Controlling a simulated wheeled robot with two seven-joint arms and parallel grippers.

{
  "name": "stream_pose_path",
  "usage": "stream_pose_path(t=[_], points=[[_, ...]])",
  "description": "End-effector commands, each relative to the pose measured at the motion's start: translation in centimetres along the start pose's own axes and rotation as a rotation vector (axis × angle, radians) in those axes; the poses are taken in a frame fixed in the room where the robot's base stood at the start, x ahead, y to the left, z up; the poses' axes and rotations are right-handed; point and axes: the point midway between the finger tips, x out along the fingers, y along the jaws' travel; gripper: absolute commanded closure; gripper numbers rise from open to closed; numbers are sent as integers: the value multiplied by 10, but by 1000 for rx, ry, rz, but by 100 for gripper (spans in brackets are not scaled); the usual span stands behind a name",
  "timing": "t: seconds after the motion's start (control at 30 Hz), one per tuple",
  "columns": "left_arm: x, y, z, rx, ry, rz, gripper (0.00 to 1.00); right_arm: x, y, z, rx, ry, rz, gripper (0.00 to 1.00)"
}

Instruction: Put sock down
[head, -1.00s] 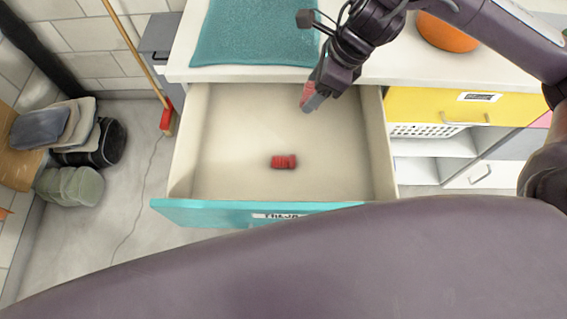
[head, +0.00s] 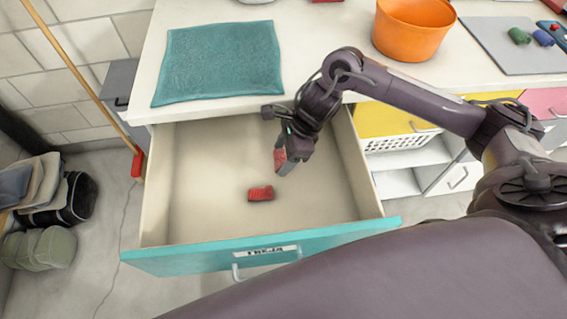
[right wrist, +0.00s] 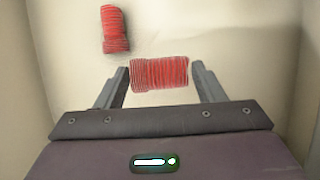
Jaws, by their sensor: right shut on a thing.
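My right gripper (head: 286,163) is shut on a red ribbed sock (head: 279,155), rolled up, inside the open drawer. In the right wrist view the held sock (right wrist: 160,74) sits crosswise between the two fingertips. A second rolled red sock (head: 261,194) lies on the drawer floor, left of and nearer than my gripper. It also shows in the right wrist view (right wrist: 115,30), apart from the held one. The drawer (head: 200,254) has a teal front with a label and handle. I cannot tell whether the held sock touches the drawer floor. My left gripper is out of view.
A teal cloth (head: 220,62) lies on the white counter above the drawer. An orange bowl (head: 412,30) and a grey board (head: 505,45) with small colored items are to the right. A broom (head: 80,75) leans at the left. The rest of the drawer floor is bare.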

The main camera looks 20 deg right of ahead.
Motion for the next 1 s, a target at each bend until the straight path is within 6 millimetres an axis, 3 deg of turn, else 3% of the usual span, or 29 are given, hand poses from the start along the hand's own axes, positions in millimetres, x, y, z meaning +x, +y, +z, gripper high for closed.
stream_pose_path(t=[0.33, 0.73, 0.77, 0.9, 1.0], points=[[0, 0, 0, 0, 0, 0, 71, 39, 0, -16, 2, 1, 1, 59], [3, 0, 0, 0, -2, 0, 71, 44, 0, -19, -1, 1, -1, 59], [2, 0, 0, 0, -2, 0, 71, 44, 0, -18, -1, 1, -1, 35], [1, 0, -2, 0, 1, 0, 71, 43, 0, -18, -1, 1, -1, 17], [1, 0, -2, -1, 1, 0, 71, 43, 0, -18, 0, 1, -1, 16]])
